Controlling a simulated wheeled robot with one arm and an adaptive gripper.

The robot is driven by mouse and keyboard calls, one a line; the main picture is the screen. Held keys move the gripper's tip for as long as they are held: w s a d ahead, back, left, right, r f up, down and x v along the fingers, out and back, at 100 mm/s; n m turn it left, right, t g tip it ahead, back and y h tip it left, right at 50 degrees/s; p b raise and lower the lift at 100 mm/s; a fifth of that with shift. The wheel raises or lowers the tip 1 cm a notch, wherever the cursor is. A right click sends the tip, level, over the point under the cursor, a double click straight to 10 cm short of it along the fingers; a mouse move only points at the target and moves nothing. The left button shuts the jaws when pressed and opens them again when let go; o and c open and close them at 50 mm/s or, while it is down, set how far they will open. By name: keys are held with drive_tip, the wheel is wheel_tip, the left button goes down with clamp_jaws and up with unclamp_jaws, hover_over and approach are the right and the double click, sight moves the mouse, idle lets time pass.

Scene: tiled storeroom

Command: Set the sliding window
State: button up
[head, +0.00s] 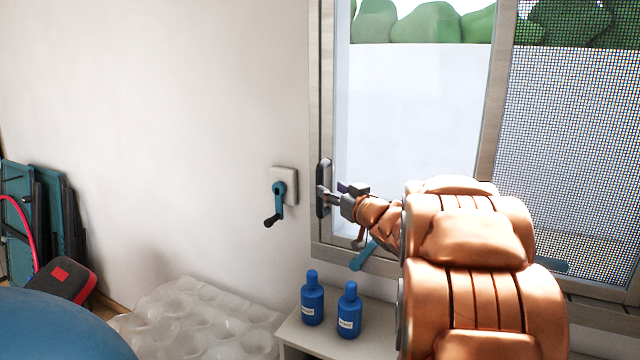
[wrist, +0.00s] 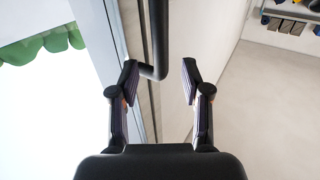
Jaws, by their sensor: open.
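The sliding window has a clear glass pane (head: 415,115) on the left in a pale frame, with a mesh screen (head: 570,150) on the right. A dark upright handle (head: 323,188) sits on the left stile of the pane. In the wrist view the handle (wrist: 160,40) is a dark bar that bends near its lower end. My gripper (head: 338,197) is at the handle in the head view. In the wrist view my gripper (wrist: 160,82) is open, with the bent end of the handle between the fingertips, nearer the left one. Whether they touch is unclear.
A wall crank (head: 280,195) is left of the window. Two blue bottles (head: 330,308) stand on a white cabinet (head: 300,335) below. Bubble-like clear wrap (head: 200,320), a dark red-marked case (head: 60,280) and folded teal items (head: 45,205) lie left.

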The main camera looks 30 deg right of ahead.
sight(322, 184)
drive_tip(key=shift+w+d+p, duration=0.15)
drive_tip(key=shift+w+p, duration=0.35)
drive_tip(key=shift+w, duration=2.9)
drive_tip(key=shift+c, duration=0.3)
clamp_jaws()
